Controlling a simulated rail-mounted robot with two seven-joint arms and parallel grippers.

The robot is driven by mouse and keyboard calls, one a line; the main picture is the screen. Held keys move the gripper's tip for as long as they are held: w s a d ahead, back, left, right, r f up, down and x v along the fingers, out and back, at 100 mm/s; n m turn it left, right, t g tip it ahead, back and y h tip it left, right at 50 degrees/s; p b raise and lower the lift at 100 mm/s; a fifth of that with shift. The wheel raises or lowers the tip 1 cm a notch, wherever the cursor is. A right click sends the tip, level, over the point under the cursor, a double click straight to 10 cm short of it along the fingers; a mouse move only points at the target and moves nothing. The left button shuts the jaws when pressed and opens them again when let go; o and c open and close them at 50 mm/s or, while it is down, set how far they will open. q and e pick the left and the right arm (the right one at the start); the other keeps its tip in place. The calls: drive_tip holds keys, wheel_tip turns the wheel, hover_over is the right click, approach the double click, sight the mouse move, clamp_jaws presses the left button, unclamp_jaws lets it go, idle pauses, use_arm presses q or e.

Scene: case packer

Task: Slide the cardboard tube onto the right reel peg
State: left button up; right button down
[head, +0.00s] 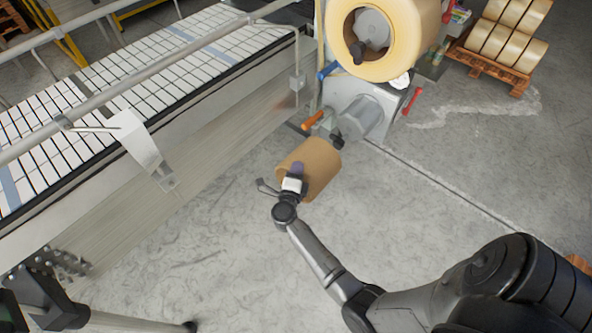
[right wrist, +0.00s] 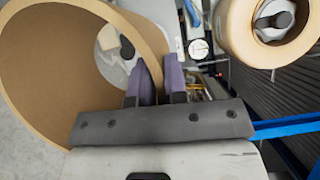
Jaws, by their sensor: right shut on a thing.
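The cardboard tube (head: 322,160) is a short, wide brown cylinder, held in the air over the floor. My right gripper (head: 296,178) is shut on its near-side wall; in the right wrist view the purple fingers (right wrist: 160,82) pinch the tube's rim (right wrist: 25,95). A bare grey reel peg (head: 362,117) with a dark knob at its end sticks out below the big tape roll. The tube is in front of and below this peg, apparently apart from it. Through the tube's opening a pale part shows in the wrist view, but I cannot tell what it is. My left gripper is not in view.
A big tan tape roll (head: 425,22) sits on an upper hub above the bare peg. Orange (head: 312,120) and red (head: 412,100) handles stick out beside the peg. A conveyor (head: 215,115) with a rail runs along the left. A pallet (head: 490,68) of rolls stands at the back right.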

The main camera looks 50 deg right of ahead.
sight(320, 146)
drive_tip(key=shift+d+f, duration=0.2)
drive_tip(key=shift+d, duration=5.7)
